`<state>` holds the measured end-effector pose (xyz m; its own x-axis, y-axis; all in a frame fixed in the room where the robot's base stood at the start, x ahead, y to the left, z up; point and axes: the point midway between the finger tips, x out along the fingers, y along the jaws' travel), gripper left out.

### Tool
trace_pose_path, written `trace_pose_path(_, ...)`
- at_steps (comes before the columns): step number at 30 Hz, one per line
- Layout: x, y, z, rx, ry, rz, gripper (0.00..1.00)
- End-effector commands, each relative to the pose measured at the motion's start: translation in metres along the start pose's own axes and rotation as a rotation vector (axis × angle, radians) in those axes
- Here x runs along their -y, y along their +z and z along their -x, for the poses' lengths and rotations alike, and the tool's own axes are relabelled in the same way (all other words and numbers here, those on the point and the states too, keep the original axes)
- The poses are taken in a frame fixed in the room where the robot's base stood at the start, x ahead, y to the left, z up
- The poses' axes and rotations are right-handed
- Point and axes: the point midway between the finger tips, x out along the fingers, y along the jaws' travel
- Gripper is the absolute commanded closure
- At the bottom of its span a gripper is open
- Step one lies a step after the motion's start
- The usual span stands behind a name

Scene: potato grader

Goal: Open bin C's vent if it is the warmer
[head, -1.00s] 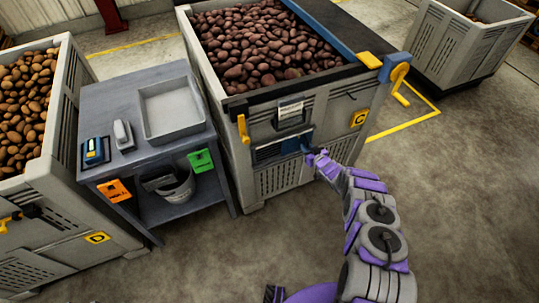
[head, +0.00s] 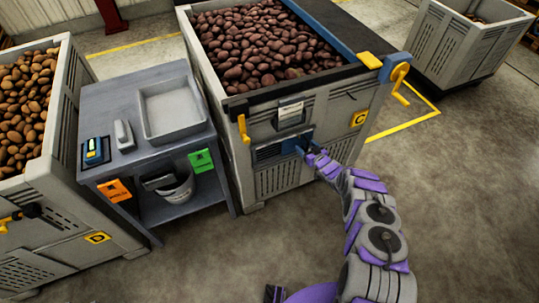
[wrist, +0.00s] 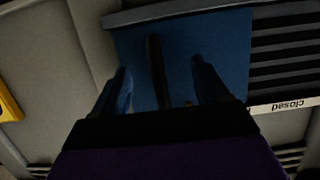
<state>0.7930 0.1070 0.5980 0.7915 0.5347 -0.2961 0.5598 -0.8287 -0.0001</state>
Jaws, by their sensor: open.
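Bin C (head: 318,100) is a grey crate of dark reddish potatoes with a yellow C label (head: 358,119). Its vent (head: 268,151) is a dark slatted opening in the front face, with a blue plate (head: 290,145) at the right end. In the wrist view the blue plate (wrist: 178,45) carries a dark upright handle (wrist: 156,72), with dark slats (wrist: 285,55) to its right and an upside-down "closed" label (wrist: 280,106). My gripper (wrist: 160,66) is open, one finger each side of the handle, with gaps visible. The fingertips are small in the head view (head: 304,152).
Bin D (head: 45,215) with tan potatoes stands left. Between them, a grey table (head: 120,165) holds a tray (head: 172,108), a blue-topped device (head: 94,150) and a grey handheld (head: 124,135). Orange (head: 115,191) and green (head: 201,160) tags hang there.

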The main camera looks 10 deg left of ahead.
Motion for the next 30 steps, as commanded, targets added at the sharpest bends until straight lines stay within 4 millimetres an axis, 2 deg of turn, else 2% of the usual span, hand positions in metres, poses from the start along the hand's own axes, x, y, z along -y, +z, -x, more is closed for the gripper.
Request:
trace_pose_path(5, 0.000, -0.001, 0.008, 0.003, 0.001, -0.003, 0.26)
trace_pose_path(24, 0.000, -0.002, 0.078, 0.003, 0.001, -0.002, 0.26)
trace_pose_path(30, 0.000, 0.000, 0.090, 0.002, -0.001, -0.001, 0.26)
